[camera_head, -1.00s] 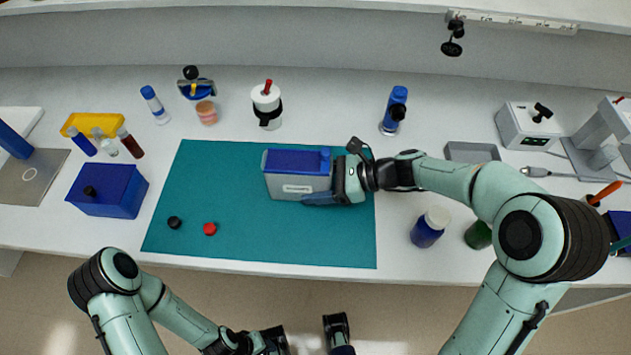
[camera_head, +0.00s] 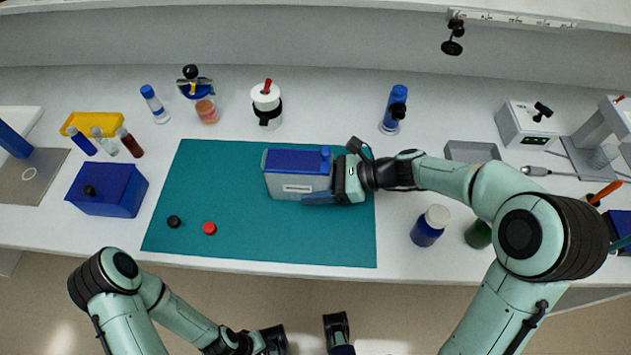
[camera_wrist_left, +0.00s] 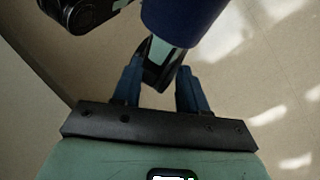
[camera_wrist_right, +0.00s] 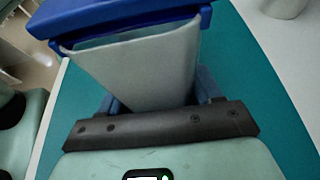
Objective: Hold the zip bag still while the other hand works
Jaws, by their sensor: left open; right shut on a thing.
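A grey box-like container (camera_head: 298,187) with a blue lid and a pale label stands on the teal mat (camera_head: 250,235). I see no thing that clearly looks like a zip bag. My right gripper (camera_head: 338,182) is shut on the container's right end. In the right wrist view the container (camera_wrist_right: 145,65) sits between the fingers, which it partly hides. My left gripper (camera_wrist_left: 160,88) is open and empty, low in front of the bench over the floor.
A black cap (camera_head: 174,221) and a red cap (camera_head: 209,228) lie on the mat's left part. A blue box (camera_head: 108,190) stands left of the mat. A blue bottle with a pale cap (camera_head: 428,228) stands right of it. The mat's front middle is clear.

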